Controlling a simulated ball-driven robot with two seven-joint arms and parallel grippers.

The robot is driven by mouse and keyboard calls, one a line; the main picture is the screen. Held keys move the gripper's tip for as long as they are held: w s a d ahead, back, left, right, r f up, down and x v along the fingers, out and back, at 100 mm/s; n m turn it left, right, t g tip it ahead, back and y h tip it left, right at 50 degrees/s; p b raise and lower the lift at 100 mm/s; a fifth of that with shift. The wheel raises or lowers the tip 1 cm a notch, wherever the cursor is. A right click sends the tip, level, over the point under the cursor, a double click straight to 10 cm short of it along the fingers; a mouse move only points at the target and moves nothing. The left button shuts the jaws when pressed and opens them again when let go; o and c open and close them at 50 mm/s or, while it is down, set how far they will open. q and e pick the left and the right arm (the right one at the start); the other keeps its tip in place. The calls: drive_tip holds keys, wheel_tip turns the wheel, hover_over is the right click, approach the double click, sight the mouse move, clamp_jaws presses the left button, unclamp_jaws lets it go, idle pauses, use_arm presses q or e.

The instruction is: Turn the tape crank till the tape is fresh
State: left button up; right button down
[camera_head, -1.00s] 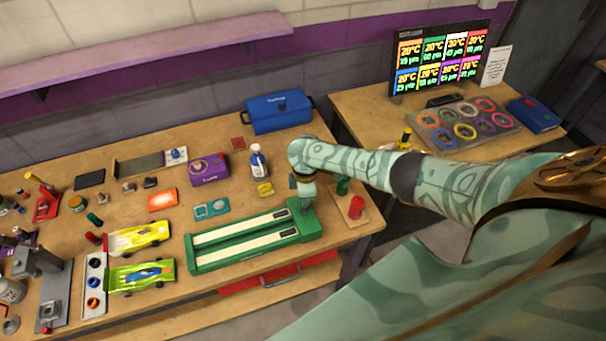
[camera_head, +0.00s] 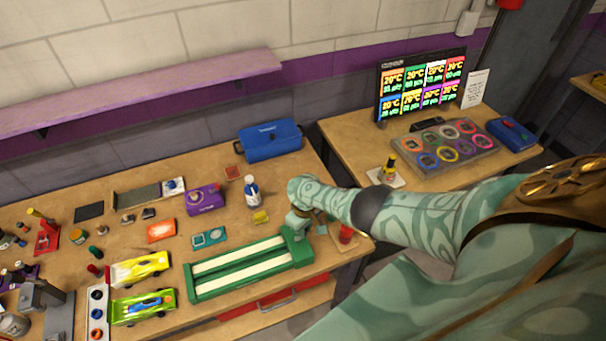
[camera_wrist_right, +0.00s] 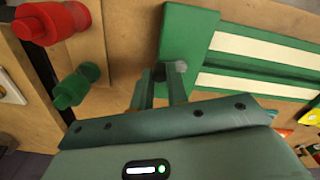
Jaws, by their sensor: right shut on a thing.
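The green tape unit (camera_head: 240,274) lies near the front edge of the bench, with two long pale tape strips (camera_head: 235,263) along it. A green block (camera_head: 298,252) forms its right end; the same block shows in the right wrist view (camera_wrist_right: 187,30). My right gripper (camera_head: 300,226) is over this block, mostly hidden by its own wrist. The rest of the crank is hidden. My left gripper is not in view.
A red knob (camera_head: 346,234) stands right of the unit; a green knob (camera_wrist_right: 72,90) is beside it in the wrist view. Toy cars (camera_head: 143,306) are at left.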

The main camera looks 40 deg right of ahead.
drive_tip(key=shift+s+a+m+p, duration=0.1)
drive_tip(key=shift+s+m+p, duration=0.2)
drive_tip(key=shift+m, duration=0.8)
drive_tip(key=shift+s+a+m+p, duration=0.15)
drive_tip(key=shift+m+p, duration=0.2)
drive_tip(key=shift+m, duration=0.75)
drive_tip(key=shift+d, duration=0.1)
drive_tip(key=c, duration=1.4)
unclamp_jaws()
drive_tip(key=shift+o, duration=0.2)
drive_tip(key=shift+r, duration=0.1)
wheel_tip(320, 180, up, 16)
drive_tip(key=p, duration=0.7)
